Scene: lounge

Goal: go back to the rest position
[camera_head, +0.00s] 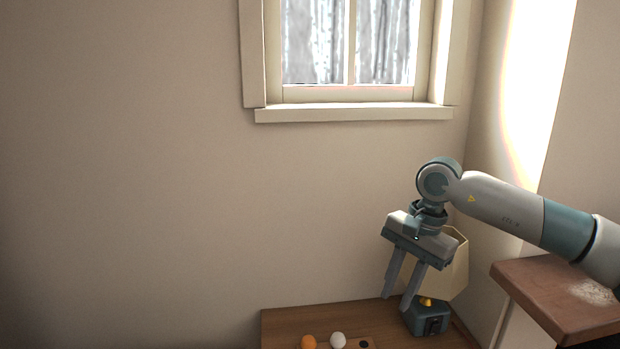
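My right gripper (398,301) hangs over the back part of a low wooden table (290,325), with its fingers pointing down. The two fingers are apart and nothing shows between them, so it is open and empty. My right arm comes in from the right edge and bends down at the wrist. My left gripper is not in the picture.
A lamp with a cream shade (458,262) and teal base (427,318) stands close behind the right gripper. An orange ball (309,342) and a white ball (338,340) lie on the table. A brown wooden ledge (550,290) lies below my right arm. A window is above.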

